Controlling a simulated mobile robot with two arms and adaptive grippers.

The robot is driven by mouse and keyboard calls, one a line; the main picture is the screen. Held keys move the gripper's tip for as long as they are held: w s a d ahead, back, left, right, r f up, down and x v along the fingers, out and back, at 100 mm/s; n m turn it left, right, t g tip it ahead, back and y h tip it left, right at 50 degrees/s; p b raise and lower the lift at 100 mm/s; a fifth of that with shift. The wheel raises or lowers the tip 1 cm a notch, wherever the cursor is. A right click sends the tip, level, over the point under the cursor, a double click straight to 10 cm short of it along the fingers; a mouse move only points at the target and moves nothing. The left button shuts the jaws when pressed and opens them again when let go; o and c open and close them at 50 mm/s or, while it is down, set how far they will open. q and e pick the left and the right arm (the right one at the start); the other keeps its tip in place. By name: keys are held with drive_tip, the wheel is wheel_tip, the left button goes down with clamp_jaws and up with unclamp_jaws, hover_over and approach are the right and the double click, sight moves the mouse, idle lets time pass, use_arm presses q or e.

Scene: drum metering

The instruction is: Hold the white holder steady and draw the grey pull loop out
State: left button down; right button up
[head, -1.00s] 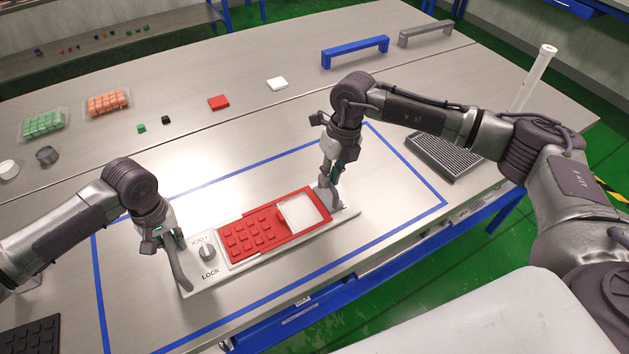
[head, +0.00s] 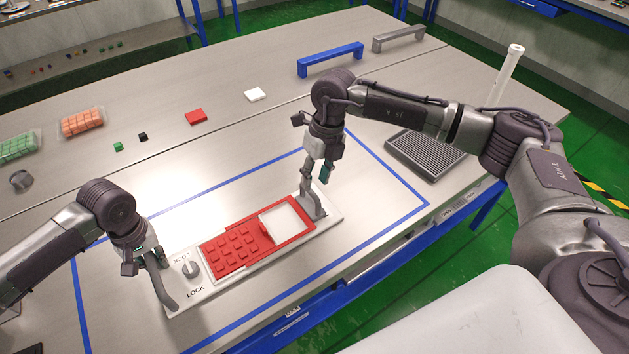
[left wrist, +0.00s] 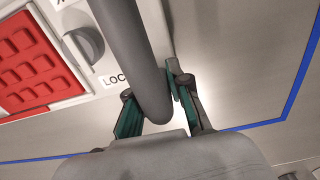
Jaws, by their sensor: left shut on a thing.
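The white holder (head: 207,290) is a long flat board on the table, with a red keypad block (head: 232,250), a white panel and a LOCK knob (head: 190,268). My left gripper (head: 148,262) is at its left end, shut on a curved grey handle (head: 164,288). In the left wrist view the green-padded fingers (left wrist: 158,112) straddle that handle (left wrist: 140,60). A grey loop-like piece (head: 317,209) is at the holder's right end. My right gripper (head: 308,190) points down onto it; its fingertips are too small to tell whether they are open or shut.
Blue tape (head: 400,178) outlines the work area around the holder. A dark ribbed tray (head: 425,155) lies to the right. Blue (head: 330,60) and grey (head: 398,38) bars, small blocks and egg-like trays (head: 82,122) lie farther back. Table space behind the holder is clear.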

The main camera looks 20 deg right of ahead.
use_arm(q)
drive_tip(key=shift+d, duration=0.15)
use_arm(e)
wheel_tip(320, 180, up, 10)
drive_tip(key=d, duration=0.2)
drive_tip(key=shift+w, duration=0.2)
drive_tip(key=shift+f, duration=0.1)
use_arm(q)
drive_tip(key=c, duration=1)
unclamp_jaws()
